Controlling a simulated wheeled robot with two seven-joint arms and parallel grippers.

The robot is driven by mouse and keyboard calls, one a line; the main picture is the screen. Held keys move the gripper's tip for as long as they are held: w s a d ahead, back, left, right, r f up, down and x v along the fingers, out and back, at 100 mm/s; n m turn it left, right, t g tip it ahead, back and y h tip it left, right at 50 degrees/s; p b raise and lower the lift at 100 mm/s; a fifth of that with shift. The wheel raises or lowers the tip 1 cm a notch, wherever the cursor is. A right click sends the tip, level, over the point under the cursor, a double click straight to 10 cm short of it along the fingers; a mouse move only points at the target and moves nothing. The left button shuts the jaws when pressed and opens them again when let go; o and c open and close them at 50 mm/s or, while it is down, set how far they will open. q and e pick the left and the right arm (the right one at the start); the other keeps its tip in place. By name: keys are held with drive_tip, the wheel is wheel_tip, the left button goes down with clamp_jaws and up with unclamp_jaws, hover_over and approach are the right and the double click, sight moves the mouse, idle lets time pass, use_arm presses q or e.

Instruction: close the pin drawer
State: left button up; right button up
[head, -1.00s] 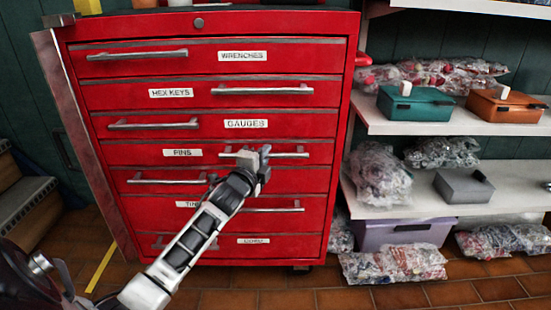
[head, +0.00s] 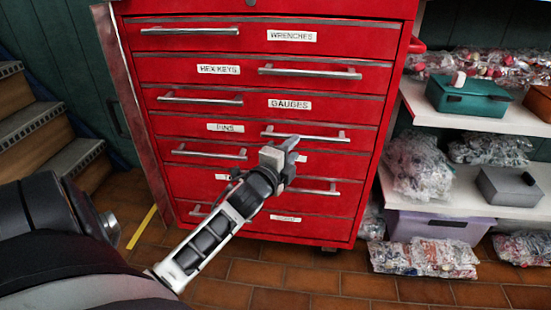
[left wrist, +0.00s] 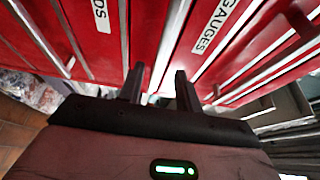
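The pin drawer (head: 240,138), a red front labelled PINS with a silver bar handle (head: 325,137) on its right half, sits mid-height in the red chest (head: 360,75). Its front looks about level with its neighbours; I see no clear gap. My left gripper (head: 284,150) is in front of this drawer, close to the left part of its handle, and hides part of the front. In the left wrist view its two fingers (left wrist: 160,88) are apart, with a silver bar beyond the gap. Contact cannot be told. My right gripper is not in view.
Other drawers labelled WRENCHES (head: 292,36), HEX KEYS (head: 218,69) and GAUGES (head: 290,104) look shut. Shelves (head: 470,112) with bagged parts and boxes stand on the right. Steps (head: 45,125) are on the left. Tiled floor (head: 330,290) lies in front.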

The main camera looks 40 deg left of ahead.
use_arm(q)
drive_tip(key=p+v, duration=0.1)
drive_tip(key=v, duration=0.7)
drive_tip(key=shift+s, duration=0.15)
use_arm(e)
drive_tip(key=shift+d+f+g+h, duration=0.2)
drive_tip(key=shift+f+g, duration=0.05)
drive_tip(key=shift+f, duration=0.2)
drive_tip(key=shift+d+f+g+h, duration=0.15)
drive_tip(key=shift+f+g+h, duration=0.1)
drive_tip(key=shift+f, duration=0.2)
